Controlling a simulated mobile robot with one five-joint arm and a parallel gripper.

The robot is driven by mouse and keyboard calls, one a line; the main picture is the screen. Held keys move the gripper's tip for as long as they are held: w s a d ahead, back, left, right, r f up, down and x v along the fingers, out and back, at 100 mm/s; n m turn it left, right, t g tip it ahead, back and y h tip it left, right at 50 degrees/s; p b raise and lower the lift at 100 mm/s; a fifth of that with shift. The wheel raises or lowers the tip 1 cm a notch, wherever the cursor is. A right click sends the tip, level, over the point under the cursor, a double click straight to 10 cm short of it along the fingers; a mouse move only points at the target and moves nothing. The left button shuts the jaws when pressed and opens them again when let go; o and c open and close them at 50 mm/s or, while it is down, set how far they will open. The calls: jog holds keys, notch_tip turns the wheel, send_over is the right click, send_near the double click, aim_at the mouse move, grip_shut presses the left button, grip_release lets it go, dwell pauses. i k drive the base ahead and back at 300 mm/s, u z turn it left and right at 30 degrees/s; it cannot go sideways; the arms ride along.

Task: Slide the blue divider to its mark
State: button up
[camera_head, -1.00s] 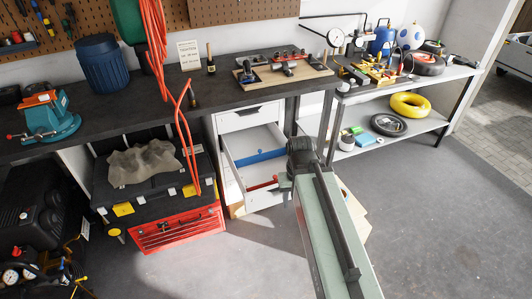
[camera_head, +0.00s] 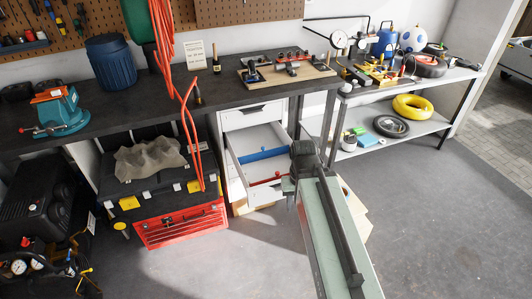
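The blue divider (camera_head: 262,155) lies across the open white drawer (camera_head: 235,178), toward its back half. A red divider or strip (camera_head: 265,182) crosses the same drawer nearer the front. My gripper (camera_head: 292,188) is at the drawer's front right, at the end of my green arm, apart from the blue divider. The dark wrist hides most of the gripper, so its fingers are not clear. No mark for the divider can be made out at this size.
The dark workbench (camera_head: 130,98) stands above the drawer. A red toolbox (camera_head: 182,225) stands left of it. A grey shelf (camera_head: 420,127) with a yellow ring (camera_head: 413,105) is at the right. The floor at the right is clear.

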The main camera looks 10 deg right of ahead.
aim_at(250, 158)
jog(key=z, duration=0.05)
jog(key=k, duration=0.35)
jog(key=u, duration=0.7)
jog(key=i, duration=0.95)
jog(key=u, duration=0.5)
jog(key=k, duration=0.9)
jog(key=u, duration=0.2)
jog(key=i, duration=0.9)
jog(key=z, duration=0.1)
